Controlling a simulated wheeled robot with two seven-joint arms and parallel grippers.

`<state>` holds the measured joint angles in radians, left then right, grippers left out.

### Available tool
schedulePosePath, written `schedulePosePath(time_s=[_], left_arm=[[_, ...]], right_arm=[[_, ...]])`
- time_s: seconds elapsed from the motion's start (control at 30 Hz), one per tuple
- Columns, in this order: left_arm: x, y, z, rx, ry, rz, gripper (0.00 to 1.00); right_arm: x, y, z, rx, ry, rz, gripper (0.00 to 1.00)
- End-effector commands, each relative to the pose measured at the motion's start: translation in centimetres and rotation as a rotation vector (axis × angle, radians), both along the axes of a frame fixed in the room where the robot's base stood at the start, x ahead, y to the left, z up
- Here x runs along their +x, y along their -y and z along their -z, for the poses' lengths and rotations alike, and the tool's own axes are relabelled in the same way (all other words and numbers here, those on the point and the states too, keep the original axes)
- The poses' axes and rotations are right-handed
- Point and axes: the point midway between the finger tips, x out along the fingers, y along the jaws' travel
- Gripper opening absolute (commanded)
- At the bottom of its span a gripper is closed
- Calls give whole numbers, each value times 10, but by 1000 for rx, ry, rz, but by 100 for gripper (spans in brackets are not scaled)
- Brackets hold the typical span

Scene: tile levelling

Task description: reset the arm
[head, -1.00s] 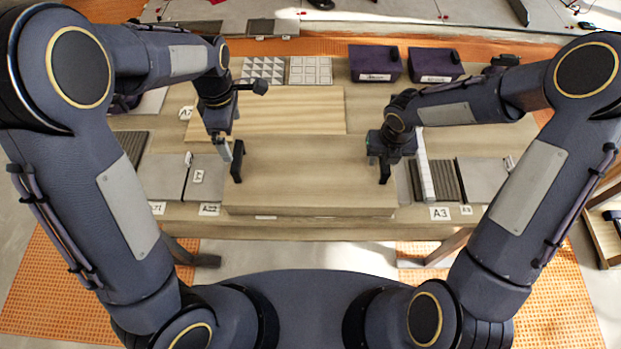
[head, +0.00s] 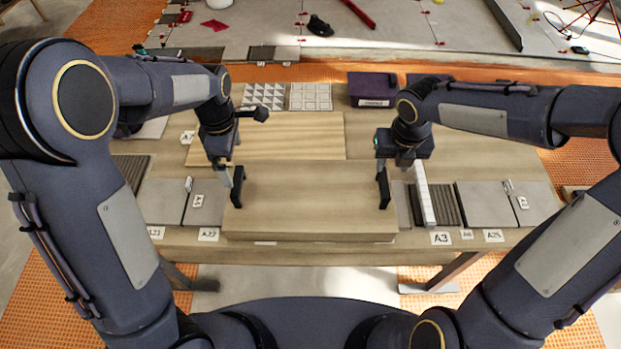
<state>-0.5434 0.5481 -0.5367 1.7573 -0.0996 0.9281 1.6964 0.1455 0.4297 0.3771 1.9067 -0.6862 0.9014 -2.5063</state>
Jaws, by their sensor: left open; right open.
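My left gripper (head: 230,183) is open over the left end of a raised wooden block (head: 308,203) on the table. My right gripper (head: 384,187) is open at the right end of the same block. Nothing shows between the fingers of either one. Both forearms reach in over the table from the sides, with the grippers pointing down. I cannot tell whether the fingertips touch the block.
The wooden table (head: 360,253) holds grey tiles (head: 205,203) at left, a dark ribbed tile (head: 447,206) and a white bar (head: 424,195) at right. Patterned white tiles (head: 311,97) and a dark purple box (head: 372,88) stand at the back. A second wooden board (head: 290,130) lies behind.

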Motion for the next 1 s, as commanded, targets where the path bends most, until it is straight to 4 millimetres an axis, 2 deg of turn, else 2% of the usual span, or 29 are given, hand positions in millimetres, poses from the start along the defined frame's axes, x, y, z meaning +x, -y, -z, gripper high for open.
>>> schedulePosePath(time_s=[0.23,0.37,0.47,0.6,0.7,0.9,1.0], left_arm=[[-1,-1,-1,-4,1,4,100],[-13,-6,-13,-60,17,66,100],[-35,-14,-32,-143,59,189,100],[-77,-24,-63,-243,184,437,100],[-110,-28,-82,-264,298,626,100],[-173,-30,-104,-166,518,1001,100],[-197,-28,-105,-76,586,1157,100]], right_arm=[[-1,1,-1,2,1,13,42],[-12,10,-15,22,15,191,42],[-34,23,-36,73,36,511,42],[-77,38,-66,209,54,1110,42],[-109,44,-81,341,40,1548,42],[-167,42,-97,658,-120,2374,42],[-187,35,-99,799,-268,2695,42]])
